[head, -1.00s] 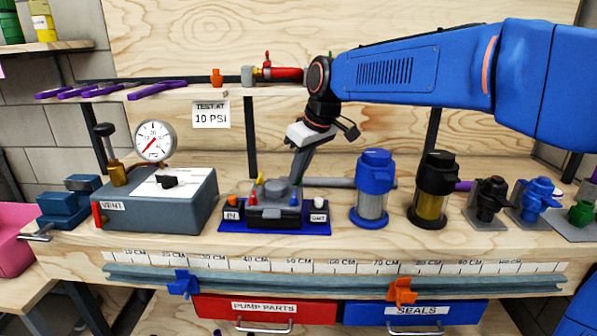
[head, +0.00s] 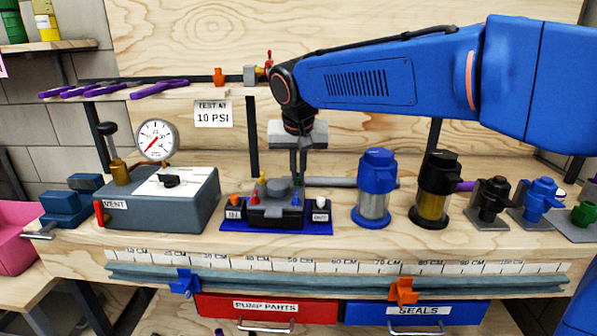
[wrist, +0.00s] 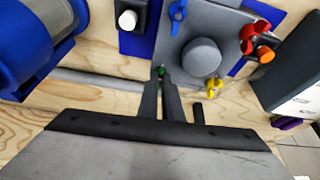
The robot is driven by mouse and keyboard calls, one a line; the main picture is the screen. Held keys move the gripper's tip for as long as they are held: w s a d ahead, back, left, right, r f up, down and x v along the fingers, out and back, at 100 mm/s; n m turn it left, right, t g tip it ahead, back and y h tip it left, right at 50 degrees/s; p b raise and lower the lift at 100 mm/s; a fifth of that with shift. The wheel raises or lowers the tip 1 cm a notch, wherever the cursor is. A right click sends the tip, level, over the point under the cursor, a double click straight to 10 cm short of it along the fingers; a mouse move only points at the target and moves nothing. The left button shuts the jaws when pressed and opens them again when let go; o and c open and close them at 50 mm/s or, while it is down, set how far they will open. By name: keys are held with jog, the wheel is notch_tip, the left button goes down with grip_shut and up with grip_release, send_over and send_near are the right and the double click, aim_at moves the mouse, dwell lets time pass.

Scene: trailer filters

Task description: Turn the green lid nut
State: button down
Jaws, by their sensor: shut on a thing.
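The grey pump (head: 276,213) sits on a blue mat (head: 262,230) on the bench. In the wrist view its lid (wrist: 190,50) has a round grey knob (wrist: 202,57) and coloured lid nuts. The green lid nut (wrist: 160,71) is at a lid corner, between my fingertips and mostly hidden by them; I cannot make it out in the head view. My gripper (wrist: 162,80) is shut on it. In the head view my gripper (head: 298,174) points down at the pump's back right. The blue nut (wrist: 177,12), yellow nut (wrist: 214,87) and red nut (wrist: 251,38) are clear of my fingers.
A blue-capped filter (head: 374,190) stands close right of the pump, with a black-capped filter (head: 435,190) beyond. A grey gauge box (head: 165,205) is at left. A grey bar (head: 335,182) lies behind the pump. The shelf (head: 170,93) is above.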

jog(key=shift+m, duration=0.4)
jog(key=c, duration=1.9)
grip_release()
jog(key=shift+c, duration=0.2)
jog(key=v, duration=1.7)
jog(key=shift+a+r, duration=0.25)
jog(key=shift+a, duration=0.05)
jog(key=shift+s, duration=0.1)
